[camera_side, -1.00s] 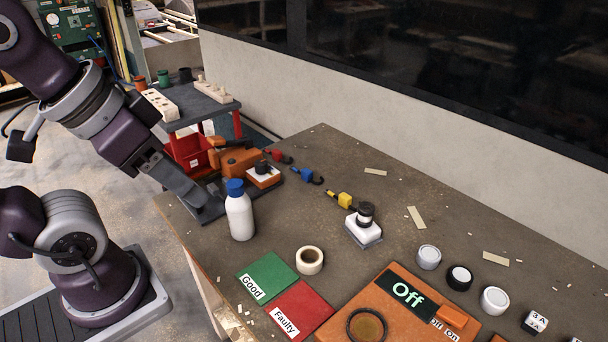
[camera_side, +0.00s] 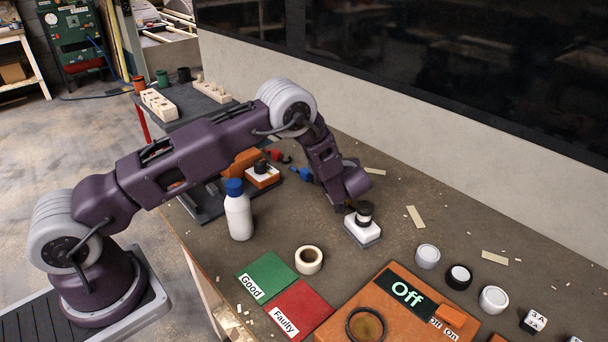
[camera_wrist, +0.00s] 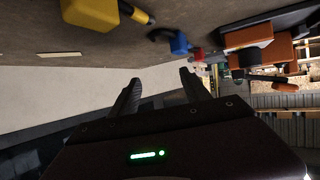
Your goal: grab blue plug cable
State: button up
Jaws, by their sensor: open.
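The blue plug (camera_side: 303,174) lies on the table in the side view, just left of my lowered wrist. Its blue body also shows in the wrist view (camera_wrist: 179,44), with a dark hooked end to its left. The yellow plug (camera_wrist: 90,13) is at the top left of the wrist view; in the side view my arm hides it. The red plug (camera_side: 277,155) lies beyond the blue one and shows partly in the wrist view (camera_wrist: 199,54). My gripper (camera_wrist: 160,88) is open and empty, its fingers apart from the blue plug. Its fingertips are hidden in the side view.
A white and black stamp-like block (camera_side: 363,230) stands close to my wrist. A white bottle with a blue cap (camera_side: 239,214) stands under my forearm. An orange device (camera_side: 262,176) sits beyond it. A wall (camera_side: 420,150) runs along the back.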

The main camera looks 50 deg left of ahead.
aim_at(306, 170)
jog(key=shift+g+y, duration=0.6)
jog(key=shift+y, duration=0.1)
jog(key=a+f, duration=0.1)
jog(key=s+a+f, duration=0.1)
jog(key=a+f, duration=0.1)
jog(key=shift+s+f, duration=0.1)
jog(key=shift+s, duration=0.25)
jog(key=x, duration=0.5)
jog(key=shift+s+a+f, duration=0.2)
jog(key=shift+s+f, duration=0.05)
grip_shut()
